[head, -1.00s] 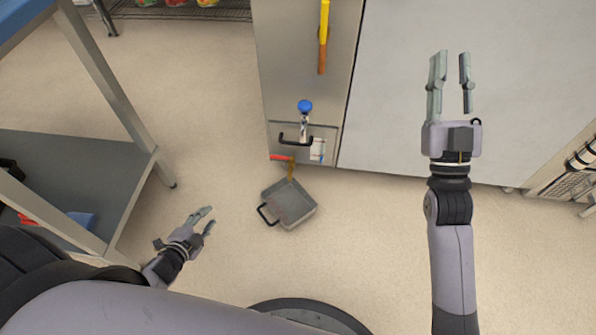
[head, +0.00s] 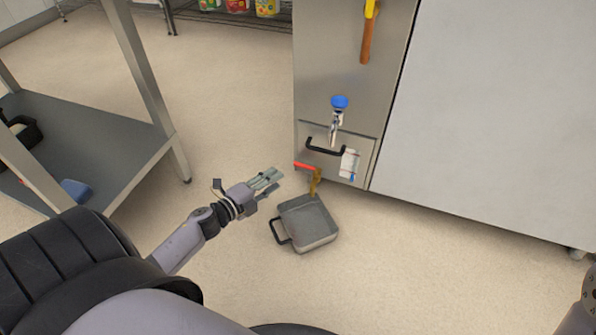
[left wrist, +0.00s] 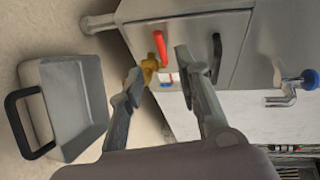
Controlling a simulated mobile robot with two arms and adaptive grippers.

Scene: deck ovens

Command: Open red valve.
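The red valve handle (head: 304,166) sits on a brass valve body (head: 315,183) low at the front of the steel cabinet, above a grey metal pan on the floor. My left gripper (head: 272,180) is just left of the red handle in the head view. In the left wrist view, my left gripper (left wrist: 158,66) is open, with its fingers apart. There the red handle (left wrist: 160,47) and brass body (left wrist: 149,69) appear between and beyond the fingertips; I see no clear contact. My right gripper is out of view.
The pan (head: 308,222) has a black handle and lies on the floor below the valve. A blue-knobbed tap (head: 339,103) and a black door handle (head: 325,150) are above. A steel table (head: 90,140) stands left. Floor between is clear.

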